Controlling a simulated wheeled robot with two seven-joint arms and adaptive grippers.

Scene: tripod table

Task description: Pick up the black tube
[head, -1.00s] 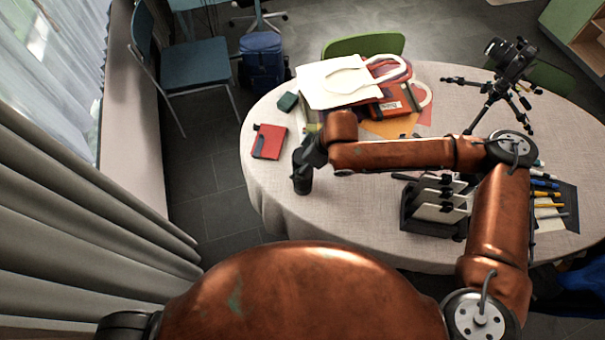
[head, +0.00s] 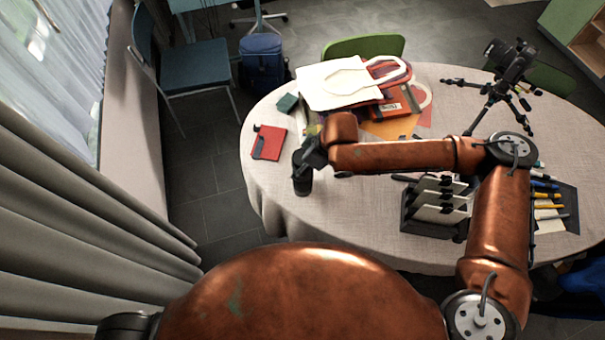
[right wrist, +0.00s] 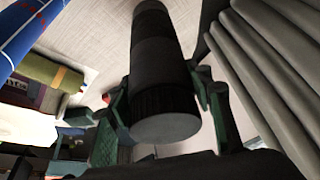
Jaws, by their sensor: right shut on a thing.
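The black tube (head: 302,182) stands upright near the left end of the table in the head view. In the right wrist view the black tube (right wrist: 160,70) fills the middle, with a ribbed band near its grey end. My right gripper (head: 307,160) is at the tube's upper part, and its fingers (right wrist: 165,100) lie on both sides of the tube, shut on it. The tube's base appears at the tablecloth; I cannot tell whether it touches. My left gripper is not in view.
A red notebook (head: 269,143) lies left of the tube. White and red bags (head: 340,85) lie behind. A black file holder (head: 432,212) stands to the right, and a camera tripod (head: 497,95) at the back right. The table's left edge (head: 246,165) is close.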

